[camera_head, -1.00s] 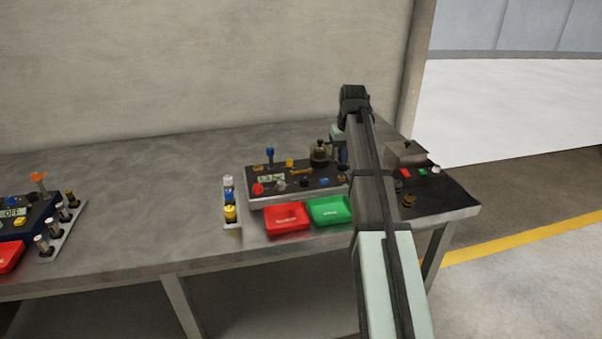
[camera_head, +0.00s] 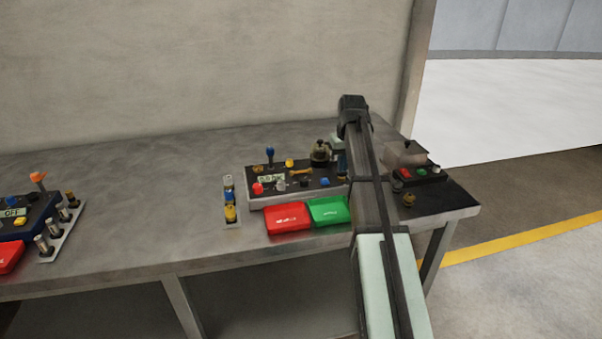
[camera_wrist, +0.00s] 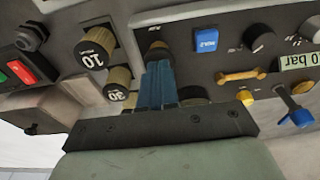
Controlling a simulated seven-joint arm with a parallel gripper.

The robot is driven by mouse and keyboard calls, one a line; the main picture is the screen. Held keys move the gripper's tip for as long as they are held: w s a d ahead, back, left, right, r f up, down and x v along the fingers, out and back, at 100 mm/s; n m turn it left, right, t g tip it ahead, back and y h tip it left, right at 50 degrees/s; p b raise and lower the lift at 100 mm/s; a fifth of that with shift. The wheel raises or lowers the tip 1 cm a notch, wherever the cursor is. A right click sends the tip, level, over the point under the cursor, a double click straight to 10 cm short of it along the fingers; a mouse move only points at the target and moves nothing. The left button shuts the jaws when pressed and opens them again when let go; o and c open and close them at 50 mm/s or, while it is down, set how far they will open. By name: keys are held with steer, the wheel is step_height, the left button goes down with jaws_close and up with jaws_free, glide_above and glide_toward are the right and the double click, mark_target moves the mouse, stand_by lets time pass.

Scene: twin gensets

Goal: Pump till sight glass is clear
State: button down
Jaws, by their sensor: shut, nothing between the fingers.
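In the wrist view my gripper (camera_wrist: 157,75) has its blue fingers together with nothing between them. The fingertips point at a dark round brass-edged knob (camera_wrist: 155,50) on the panel; I cannot tell whether they touch it. In the head view the gripper's blue fingers (camera_head: 342,163) hang at the right end of the dark control panel (camera_head: 325,190), mostly behind my arm. A domed glass-like piece with a dark cap (camera_head: 320,152) stands at the panel's back, just left of the fingers; it may be the sight glass, and its contents are too small to read. The display (camera_wrist: 300,62) ends in "0 bar".
Brass-sided knobs marked 10 (camera_wrist: 95,50) and 30 (camera_wrist: 118,85) stand beside the fingers. A blue button (camera_wrist: 206,40), a yellow-brown handle (camera_wrist: 242,76) and a blue-tipped lever (camera_wrist: 298,112) are on the panel. Red (camera_head: 288,216) and green (camera_head: 330,210) trays lie in front.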

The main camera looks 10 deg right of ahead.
steer(key=shift+r, duration=1.6)
steer(key=shift+f, duration=0.2)
steer(key=shift+f, duration=1.3)
steer(key=shift+r, duration=1.5)
steer(key=shift+f, duration=0.25)
steer(key=shift+f, duration=0.35)
